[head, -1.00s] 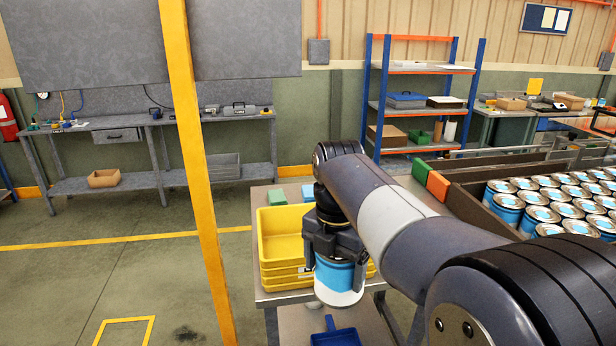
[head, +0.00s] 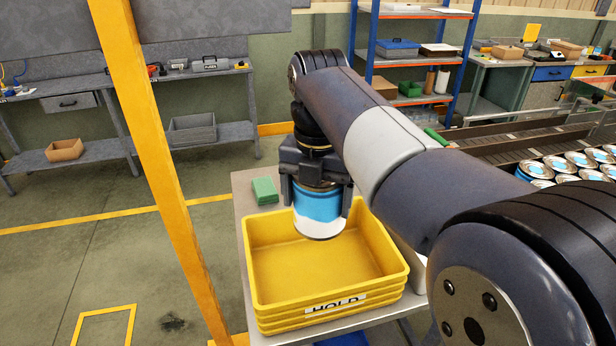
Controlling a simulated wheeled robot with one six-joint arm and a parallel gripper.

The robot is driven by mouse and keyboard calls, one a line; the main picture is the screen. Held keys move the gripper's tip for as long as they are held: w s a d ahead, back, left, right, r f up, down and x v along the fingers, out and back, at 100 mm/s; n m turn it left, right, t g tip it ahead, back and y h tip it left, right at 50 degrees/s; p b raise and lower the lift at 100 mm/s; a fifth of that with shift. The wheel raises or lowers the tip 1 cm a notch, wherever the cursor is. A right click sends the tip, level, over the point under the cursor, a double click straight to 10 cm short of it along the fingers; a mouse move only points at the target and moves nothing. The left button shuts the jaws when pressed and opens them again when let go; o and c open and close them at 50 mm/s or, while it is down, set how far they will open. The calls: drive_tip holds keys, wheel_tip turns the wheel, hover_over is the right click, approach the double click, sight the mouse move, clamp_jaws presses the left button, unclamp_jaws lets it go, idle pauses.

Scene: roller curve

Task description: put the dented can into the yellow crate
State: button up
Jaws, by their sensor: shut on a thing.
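My gripper (head: 318,205) is shut on a blue and white can (head: 319,208), with its fingers on either side of it. The can hangs near upright, its pale end facing down. No dent shows from this side. The yellow crate (head: 260,297) is the top one of a nested stack on a grey table and carries a label reading HOLD. In the picture the can overlaps the back part of the crate's opening. It appears held above the crate, though the exact height is hard to tell. The bare crate floor that shows is empty.
A green block (head: 265,190) lies on the table behind the crate at left. A yellow post (head: 165,170) stands left of the table. Several blue cans (head: 556,168) stand by the conveyor at right. My arm hides the area behind it.

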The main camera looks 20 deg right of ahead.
sight(316, 221)
drive_tip(key=shift+w+f, duration=0.1)
wheel_tip(316, 221, down, 16)
drive_tip(key=b, duration=1)
drive_tip(key=shift+b, duration=0.3)
drive_tip(key=o, duration=1)
wheel_tip(316, 221, up, 11)
drive_tip(key=p, duration=1)
drive_tip(key=shift+f, duration=0.1)
